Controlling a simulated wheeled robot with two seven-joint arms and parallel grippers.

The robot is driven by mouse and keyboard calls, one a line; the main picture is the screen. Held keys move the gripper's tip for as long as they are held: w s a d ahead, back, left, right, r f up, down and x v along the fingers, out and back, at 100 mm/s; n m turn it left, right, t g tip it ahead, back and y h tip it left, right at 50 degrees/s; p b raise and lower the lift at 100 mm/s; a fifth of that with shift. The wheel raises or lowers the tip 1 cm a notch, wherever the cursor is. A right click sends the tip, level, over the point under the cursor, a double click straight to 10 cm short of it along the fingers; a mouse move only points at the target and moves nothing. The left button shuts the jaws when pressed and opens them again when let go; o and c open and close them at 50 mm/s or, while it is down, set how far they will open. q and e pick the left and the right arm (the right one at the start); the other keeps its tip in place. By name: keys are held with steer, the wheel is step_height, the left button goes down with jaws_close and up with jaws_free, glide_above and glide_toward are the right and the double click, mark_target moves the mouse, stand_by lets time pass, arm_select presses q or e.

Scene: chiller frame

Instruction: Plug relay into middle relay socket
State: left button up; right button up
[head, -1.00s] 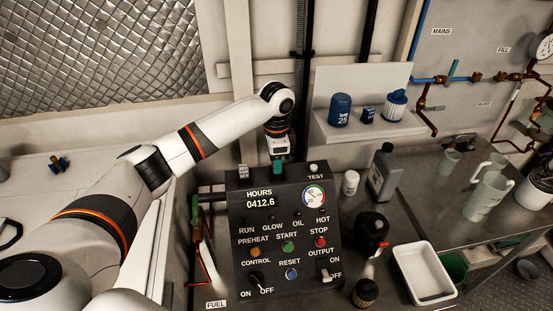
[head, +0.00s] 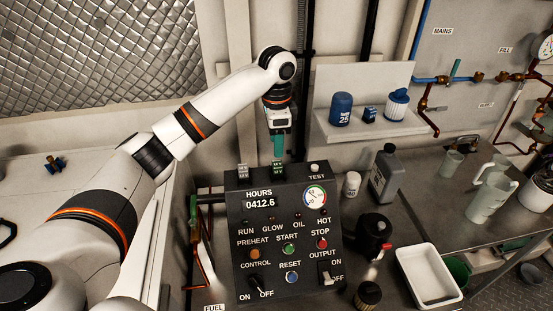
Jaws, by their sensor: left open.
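A small grey relay with pale markings (head: 278,167) stands upright at the middle of the control box's top edge. A similar relay (head: 243,170) stands to its left on the same edge. My left gripper (head: 278,151) has green fingers pointing down just above the middle relay. It is open, and the relay stands below the fingers. The sockets under both relays are hidden by the box's front face, so I cannot tell how deep they sit. My right gripper is not in view.
A shelf (head: 365,125) holds blue filters behind.

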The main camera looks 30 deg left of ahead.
mark_target(277, 163)
arm_select(q)
steer(key=shift+r, duration=2.4)
steer(key=shift+f, duration=0.1)
